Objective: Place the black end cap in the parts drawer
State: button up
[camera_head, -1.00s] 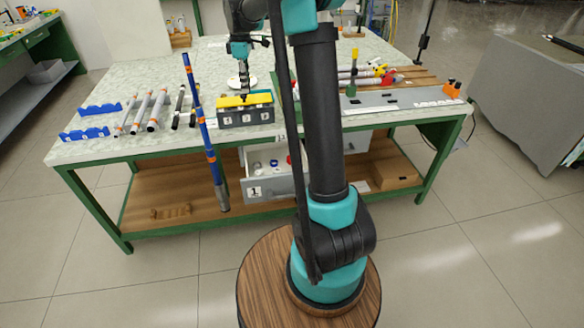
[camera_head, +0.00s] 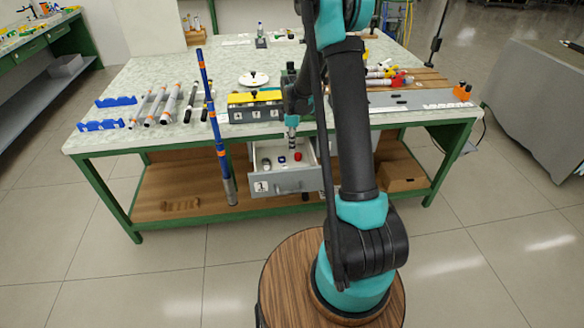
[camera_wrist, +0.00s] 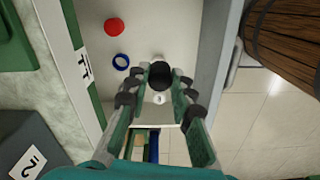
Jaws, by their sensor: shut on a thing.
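The parts drawer (camera_head: 290,183), a grey-fronted drawer marked 1, stands open under the table's front edge. My gripper (camera_head: 292,150) is over the open drawer, pointing down. In the wrist view my gripper (camera_wrist: 160,84) is shut on the black end cap (camera_wrist: 160,72), a round black piece between the fingertips. The pale drawer floor (camera_wrist: 180,28) lies below it. The cap appears above the floor; the exact gap is hard to tell. In the head view the cap cannot be made out.
The drawer holds a red cap (camera_wrist: 113,26), a blue ring (camera_wrist: 121,61) and a small white piece (camera_wrist: 159,99). A grey numbered block with a yellow top (camera_head: 256,108) stands at the table edge behind. A blue rod (camera_head: 213,115) rises to the left. A white plate (camera_head: 246,80) lies farther back.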

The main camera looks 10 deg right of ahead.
notch_tip(320, 180, down, 13)
jog(key=shift+f, duration=0.1)
dwell(0.4)
jog(key=o, duration=0.7)
jog(key=shift+f, duration=0.1)
